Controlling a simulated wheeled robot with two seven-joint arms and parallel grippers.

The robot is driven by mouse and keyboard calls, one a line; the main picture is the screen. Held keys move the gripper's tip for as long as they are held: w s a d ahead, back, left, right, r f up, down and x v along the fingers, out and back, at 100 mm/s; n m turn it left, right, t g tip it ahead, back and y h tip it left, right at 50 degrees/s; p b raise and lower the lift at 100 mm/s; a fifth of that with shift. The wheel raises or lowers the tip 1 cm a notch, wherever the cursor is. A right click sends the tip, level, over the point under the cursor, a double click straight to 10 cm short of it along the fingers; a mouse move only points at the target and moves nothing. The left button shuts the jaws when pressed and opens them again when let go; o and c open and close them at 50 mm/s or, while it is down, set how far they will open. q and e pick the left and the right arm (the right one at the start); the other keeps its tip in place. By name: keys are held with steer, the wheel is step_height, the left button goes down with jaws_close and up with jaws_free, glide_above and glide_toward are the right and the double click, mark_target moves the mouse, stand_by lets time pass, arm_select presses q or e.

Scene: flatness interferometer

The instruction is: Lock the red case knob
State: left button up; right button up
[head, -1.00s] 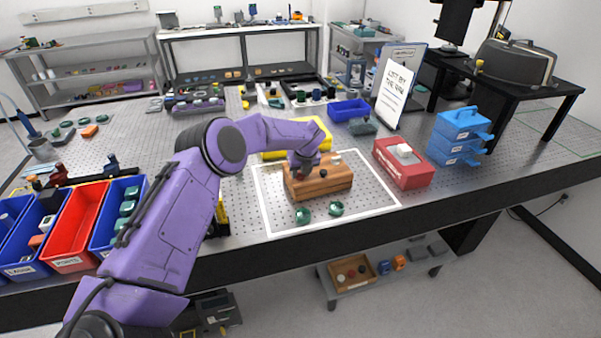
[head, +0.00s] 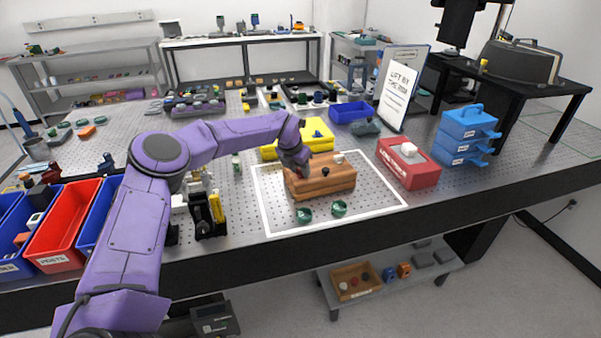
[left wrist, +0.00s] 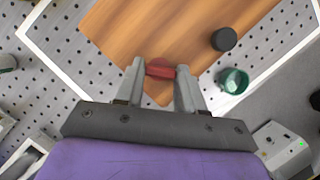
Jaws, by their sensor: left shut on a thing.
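The wooden case (head: 330,187) sits inside the white outlined area on the perforated table. Its red knob (left wrist: 160,67) shows in the left wrist view near a corner of the case top. My left gripper (left wrist: 159,77) is shut on this knob, with one finger on each side of it. In the head view my left gripper (head: 300,168) comes down on the left end of the case and hides the red knob. A black knob (head: 325,172) and a white knob (head: 338,158) stand free on the case top. My right gripper is not in view.
Two green round pieces (head: 304,215) lie in front of the case. A yellow case (head: 318,131) is close behind it. A red box (head: 408,175) stands to the right, with blue stacked trays (head: 462,150) beyond. Red and blue bins (head: 66,228) are at the left.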

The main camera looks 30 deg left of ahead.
arm_select(q)
steer(key=m, duration=0.1)
steer(key=m+h+b, duration=0.1)
steer(key=m, duration=0.1)
steer(key=shift+a+f+m, duration=0.1)
steer(key=shift+a+m, duration=0.1)
steer(key=shift+m, duration=0.1)
steer(key=shift+m+g+h+b, duration=0.5)
steer(key=shift+m+h, duration=0.2)
steer(key=shift+m, duration=1.1)
steer(key=o, duration=1)
steer(key=shift+w, duration=0.1)
steer(key=shift+o, duration=0.2)
steer(key=shift+a, duration=0.1)
steer(key=b+v, duration=0.2)
steer(key=v, duration=0.8)
steer(key=shift+r+b, duration=0.25)
steer(key=shift+b, duration=0.05)
steer(key=shift+a, duration=0.1)
